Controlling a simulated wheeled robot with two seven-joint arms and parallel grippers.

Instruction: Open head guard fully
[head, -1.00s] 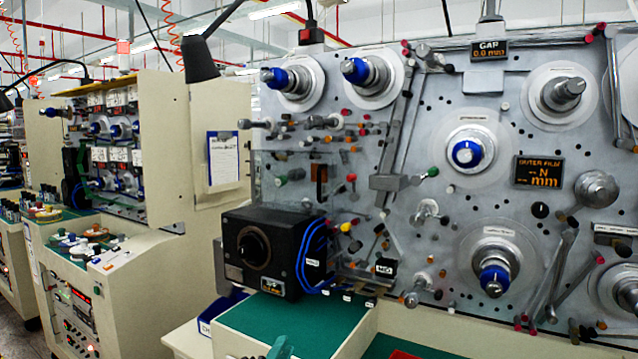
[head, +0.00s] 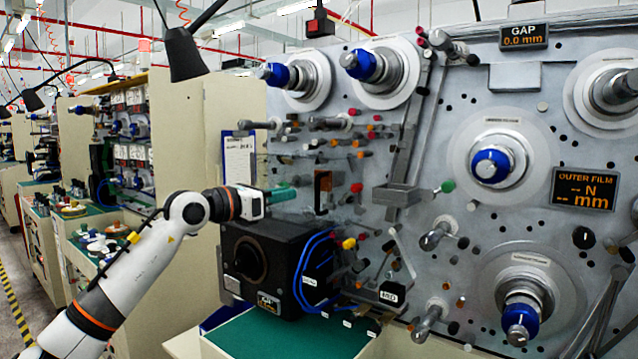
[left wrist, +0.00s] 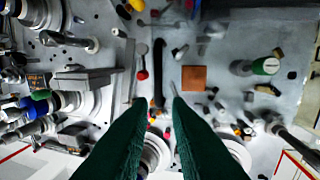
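The head guard (head: 303,206) seems to be a faint clear panel in front of the pins and rollers at the left part of the machine face. Its edges are hard to make out, and my gripper covers part of that area. My left gripper (head: 284,193) is in front of it, above the black box, with its green fingers pointing right. In the left wrist view, the two dark green fingers (left wrist: 159,98) are apart with nothing seen held between them. A dark bar shows beyond the gap. I cannot tell whether the fingers touch the guard. My right gripper is not in view.
A black box (head: 262,262) with blue cables stands below my left gripper on a green-topped ledge (head: 255,335). Spindles with blue knobs (head: 490,166) and several rollers jut from the machine face. A black lamp (head: 185,55) hangs at upper left.

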